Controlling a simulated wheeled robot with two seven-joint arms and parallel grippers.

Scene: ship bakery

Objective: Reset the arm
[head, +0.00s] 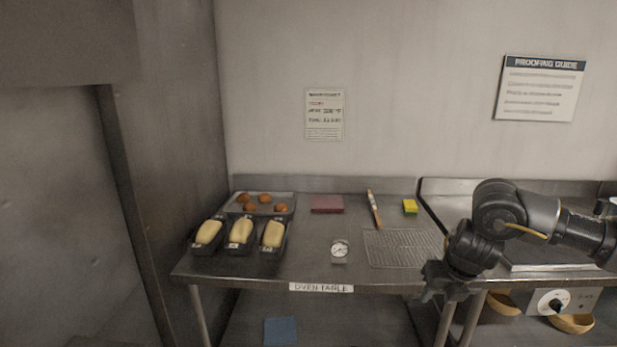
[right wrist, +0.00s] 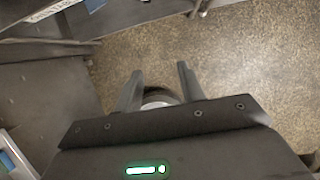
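My right arm (head: 500,215) comes in from the right in the head view, bent at the elbow. Its gripper (head: 440,290) hangs at the table's front edge, to the right of the "OVEN TABLE" label. In the right wrist view the two fingers (right wrist: 160,88) stand apart with nothing held between them. The speckled floor (right wrist: 240,60) shows below, with a dark round thing with a pale centre, partly hidden, between the fingers. My left gripper is in neither view.
The oven table (head: 310,265) holds three loaf tins (head: 240,247), a tray of rolls (head: 290,198), a dial thermometer (head: 340,249), a wire rack (head: 400,248), a brush (head: 374,209), a yellow sponge (head: 410,206) and a reddish folded cloth (head: 327,204). Bowls (head: 572,323) sit below at right.

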